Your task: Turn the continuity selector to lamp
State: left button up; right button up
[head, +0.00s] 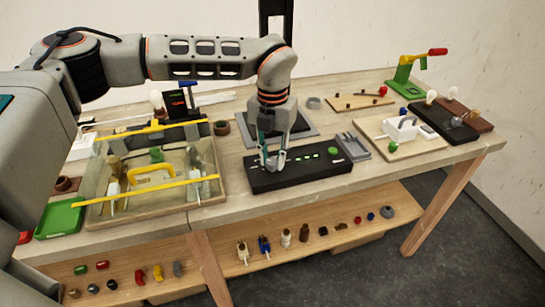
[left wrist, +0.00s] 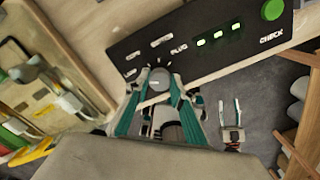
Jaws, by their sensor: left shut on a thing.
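The black continuity box (head: 300,175) lies on the table in the middle of the head view. Its face (left wrist: 222,62) fills the top of the left wrist view, with a green button (left wrist: 272,9) by the word CHECK and several lit green lamps (left wrist: 218,36). The grey round selector knob (left wrist: 159,78) has small white labels around it, PLUG (left wrist: 180,47) among them. My left gripper (head: 272,160) points down at the box's left end. In the left wrist view its teal fingers (left wrist: 158,88) are shut on the knob's sides. Which label the knob points to is unclear. My right gripper is out of view.
A clear-walled bin (head: 205,202) with yellow bars stands left of the box. A grey slotted holder (head: 354,147) is close at its right, and a grey mat (head: 308,128) lies behind. Boards with lamp parts (head: 400,150) are farther right. Small parts lie on the lower shelf (head: 330,205).

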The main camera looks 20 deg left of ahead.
aim_at(272, 161)
pick_arm(q)
jog(key=shift+n, duration=0.5)
jog(key=o, duration=1.1)
notch_tip(272, 161, up, 12)
dwell(0.4)
